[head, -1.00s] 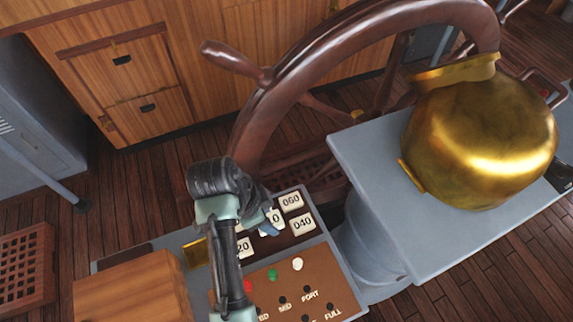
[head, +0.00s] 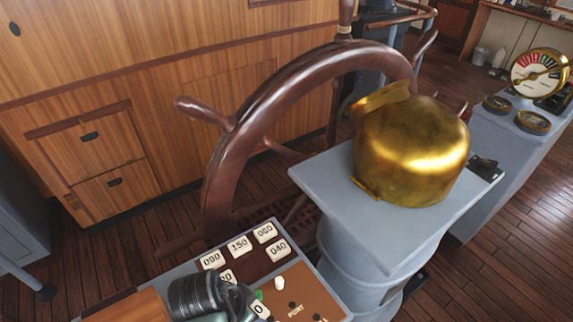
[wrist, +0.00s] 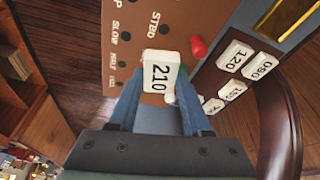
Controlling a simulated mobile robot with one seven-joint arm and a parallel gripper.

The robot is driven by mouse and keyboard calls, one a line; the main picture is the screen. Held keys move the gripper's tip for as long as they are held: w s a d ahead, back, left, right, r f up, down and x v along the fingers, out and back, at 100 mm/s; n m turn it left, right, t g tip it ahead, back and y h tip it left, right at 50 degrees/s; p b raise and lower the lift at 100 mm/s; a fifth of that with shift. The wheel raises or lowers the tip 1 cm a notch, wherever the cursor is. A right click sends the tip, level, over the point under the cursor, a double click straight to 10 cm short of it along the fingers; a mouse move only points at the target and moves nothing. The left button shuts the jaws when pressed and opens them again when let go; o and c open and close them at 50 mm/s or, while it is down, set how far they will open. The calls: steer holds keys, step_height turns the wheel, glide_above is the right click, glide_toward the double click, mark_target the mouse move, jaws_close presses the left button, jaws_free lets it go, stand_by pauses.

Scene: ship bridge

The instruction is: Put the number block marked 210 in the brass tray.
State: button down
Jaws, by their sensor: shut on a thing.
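The number block marked 210 (wrist: 160,78) is between the fingers of my gripper (wrist: 160,92), which is shut on it. Its printed face is toward the wrist camera. In the head view, a white block end (head: 260,310) shows beside my arm near the bottom edge. A brass surface (wrist: 290,16), apparently the brass tray, is cut off at the top right of the wrist view, apart from the block. The tray cannot be made out in the head view now.
Other number blocks, 090 (head: 211,259), 150 (head: 239,245), 060 (head: 264,232) and 040 (head: 278,251), lie in a dark recess. A brown peg board (wrist: 130,45) has a red peg (wrist: 198,46). The ship's wheel (head: 225,150) and a brass pot-shaped housing (head: 410,150) rise behind.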

steer(key=d+n, duration=0.1)
steer(key=n, duration=0.1)
steer(key=s+d+f+n+y+b, duration=0.1)
steer(key=d+n, duration=0.1)
steer(key=s+d+f+n+t, duration=0.1)
steer(key=d+n, duration=0.1)
steer(key=shift+d+f+y, duration=0.25)
steer(key=shift+y, duration=0.05)
steer(key=shift+s+d+f+n+y+b, duration=0.15)
steer(key=shift+d+n+y+b, duration=0.3)
steer(key=shift+n, duration=0.45)
steer(key=shift+s+d+n, duration=0.2)
steer(key=shift+d+n, duration=0.15)
steer(key=shift+n, duration=0.05)
